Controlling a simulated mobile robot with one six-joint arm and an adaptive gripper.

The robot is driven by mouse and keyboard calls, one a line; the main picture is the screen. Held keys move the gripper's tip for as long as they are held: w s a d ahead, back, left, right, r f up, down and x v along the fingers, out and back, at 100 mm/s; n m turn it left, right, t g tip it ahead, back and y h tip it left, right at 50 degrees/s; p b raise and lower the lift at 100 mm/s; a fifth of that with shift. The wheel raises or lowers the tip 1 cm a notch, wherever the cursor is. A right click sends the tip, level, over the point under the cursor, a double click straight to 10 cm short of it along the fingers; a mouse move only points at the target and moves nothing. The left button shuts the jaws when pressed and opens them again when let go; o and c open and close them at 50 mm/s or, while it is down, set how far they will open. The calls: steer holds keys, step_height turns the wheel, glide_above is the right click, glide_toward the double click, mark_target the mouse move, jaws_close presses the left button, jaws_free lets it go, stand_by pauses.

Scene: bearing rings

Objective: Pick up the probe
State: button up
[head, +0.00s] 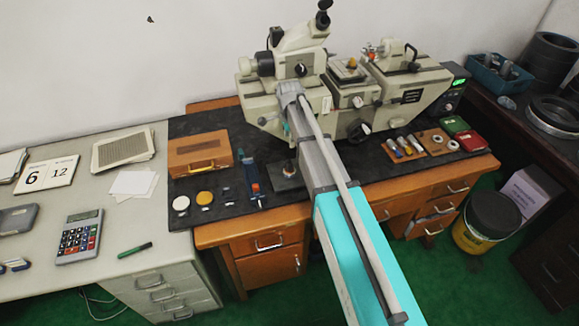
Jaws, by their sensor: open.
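I cannot tell for sure which item is the probe. A slim blue and red tool (251,175) lies on the black mat (222,212), right of the wooden box. Beside it, a small dark block with a metal top (288,178) stands left of my arm. My arm reaches from the bottom right up to the front of the cream microscope instrument. My gripper (287,128) hangs at its far end, small and largely hidden by my own arm. It is open, with nothing seen in it, above and behind the dark block.
The cream instrument (402,85) fills the back of the wooden bench. A wooden box (200,154), several small discs and a tray of small parts (419,146) lie on the mat. The grey desk at left holds a calculator (80,236).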

mark_target(289, 163)
step_height(289, 163, down, 9)
steer(key=b, duration=0.8)
steer(key=shift+r+b, duration=0.2)
steer(key=shift+b, duration=0.1)
steer(key=shift+f, duration=0.15)
stand_by(0.3)
steer(key=shift+f+b, duration=2.45)
steer(key=shift+b, duration=0.15)
jaws_close()
